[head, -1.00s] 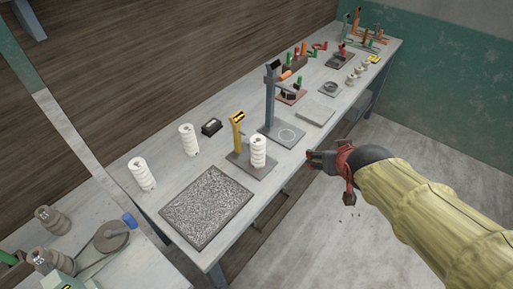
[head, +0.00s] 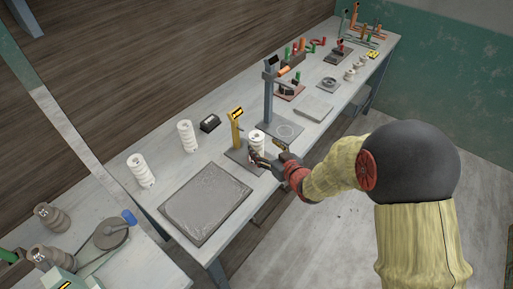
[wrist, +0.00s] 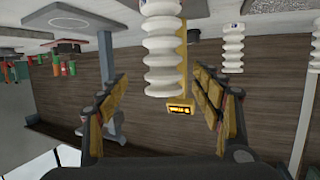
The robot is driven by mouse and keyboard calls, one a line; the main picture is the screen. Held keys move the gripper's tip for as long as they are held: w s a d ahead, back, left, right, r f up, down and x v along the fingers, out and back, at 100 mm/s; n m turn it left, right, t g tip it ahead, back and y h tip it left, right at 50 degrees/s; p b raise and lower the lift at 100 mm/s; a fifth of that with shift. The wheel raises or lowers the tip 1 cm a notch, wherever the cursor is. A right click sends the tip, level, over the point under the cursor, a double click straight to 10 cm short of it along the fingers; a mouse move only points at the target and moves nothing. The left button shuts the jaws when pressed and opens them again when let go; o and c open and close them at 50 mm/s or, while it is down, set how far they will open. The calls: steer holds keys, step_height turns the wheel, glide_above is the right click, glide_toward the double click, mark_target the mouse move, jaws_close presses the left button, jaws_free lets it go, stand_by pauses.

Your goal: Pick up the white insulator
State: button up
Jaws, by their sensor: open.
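A white ribbed insulator (head: 257,138) stands upright on a dark plate by a yellow post. My gripper (head: 264,157) is open at its near side, and its fingers hide the lower part of that insulator. In the wrist view, which looks upside down, the insulator (wrist: 163,45) shows between the two padded fingers of my open gripper (wrist: 160,88), with a gap on both sides. Two more white insulators stand upright on the bench to the left, a middle one (head: 187,135) and a leftmost one (head: 140,170).
A flat grey mat (head: 205,203) lies to the left, and a tall grey post (head: 269,95) rises to the right. Grey-brown insulators (head: 50,218) stand on the front-left bench. Several tools lie at the far end.

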steer(key=b+x, duration=0.1)
steer(key=x, duration=0.4)
steer(key=shift+w+a, duration=0.2)
steer(key=shift+a, duration=0.15)
steer(key=shift+c, duration=1.4)
jaws_close()
